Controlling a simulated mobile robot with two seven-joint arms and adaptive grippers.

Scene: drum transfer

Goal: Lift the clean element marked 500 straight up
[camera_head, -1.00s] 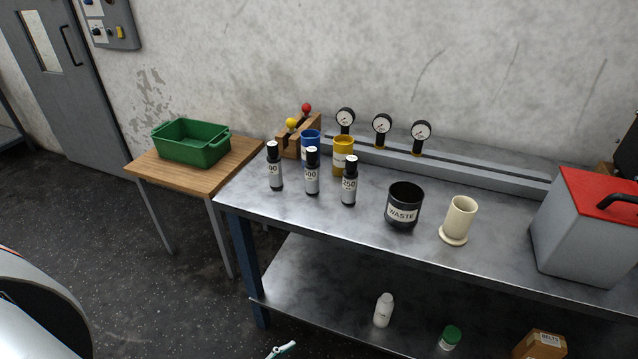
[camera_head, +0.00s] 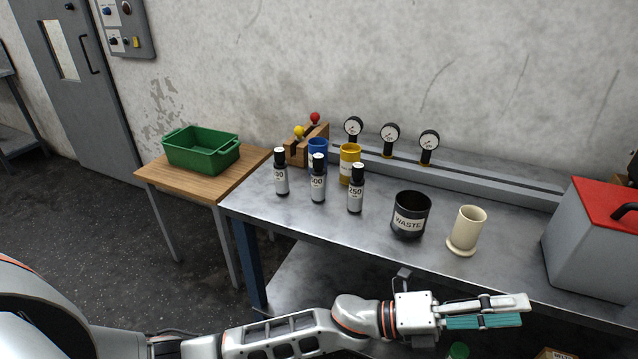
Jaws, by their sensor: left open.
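The left element (camera_head: 281,178) has a label ending in 00, and the right element (camera_head: 356,194) reads 250. My left gripper (camera_head: 522,311) is open and empty at the bench's front edge, well to the right of and nearer than the elements, its fingers pointing right. My right gripper is not in view.
A black WASTE bin (camera_head: 410,216) and a cream holder (camera_head: 467,231) stand right of the elements. Blue (camera_head: 317,149) and yellow (camera_head: 350,160) cups stand close behind. A green crate (camera_head: 201,155) sits on a wooden table at left. A red-lidded box (camera_head: 595,245) is at right.

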